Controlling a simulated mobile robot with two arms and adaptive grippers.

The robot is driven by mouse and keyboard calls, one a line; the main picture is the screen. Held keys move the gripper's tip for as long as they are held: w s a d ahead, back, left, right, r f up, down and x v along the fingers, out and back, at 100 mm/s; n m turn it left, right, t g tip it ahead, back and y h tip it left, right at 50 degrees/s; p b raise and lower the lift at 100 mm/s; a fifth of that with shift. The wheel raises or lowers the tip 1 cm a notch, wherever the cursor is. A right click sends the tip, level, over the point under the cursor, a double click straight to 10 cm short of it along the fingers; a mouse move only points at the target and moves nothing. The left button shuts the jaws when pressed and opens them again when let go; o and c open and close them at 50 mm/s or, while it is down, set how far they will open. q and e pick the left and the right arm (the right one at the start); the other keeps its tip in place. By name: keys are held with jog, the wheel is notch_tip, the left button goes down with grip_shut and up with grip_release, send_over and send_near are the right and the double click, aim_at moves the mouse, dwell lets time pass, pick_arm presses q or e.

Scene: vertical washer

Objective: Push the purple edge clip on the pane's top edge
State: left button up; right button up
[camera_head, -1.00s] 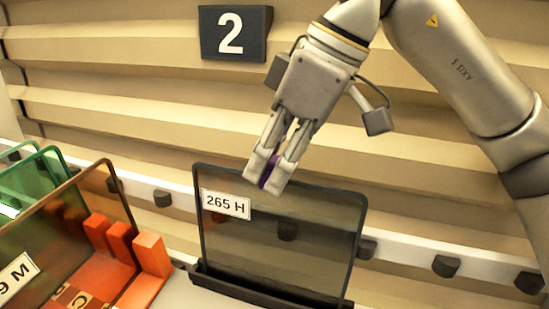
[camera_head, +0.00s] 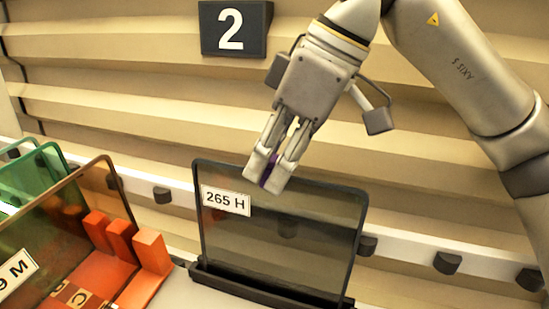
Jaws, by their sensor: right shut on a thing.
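The dark tinted pane (camera_head: 290,245) with the label "265 H" stands upright in a black slotted base. My right gripper (camera_head: 268,176) points down at the pane's top edge, a little left of its middle. It is shut on the purple edge clip (camera_head: 270,168), which shows only as a small strip between the fingers. The fingertips overlap the top edge in this view. I cannot tell whether the clip sits on the edge, as the fingers hide most of it. My left gripper is out of view.
At the left, a brown pane (camera_head: 60,225) and green panes (camera_head: 30,170) stand by orange blocks (camera_head: 150,250). A white rail (camera_head: 410,250) with black knobs runs behind the pane. A black "2" sign (camera_head: 235,29) hangs on the ribbed wall.

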jog(key=shift+s+f+b, duration=0.1)
jog(key=shift+f+b, duration=0.35)
jog(key=shift+f, duration=0.15)
dwell(0.3)
jog(key=o, duration=0.9)
jog(key=shift+c, duration=0.2)
jog(key=v, duration=1.2)
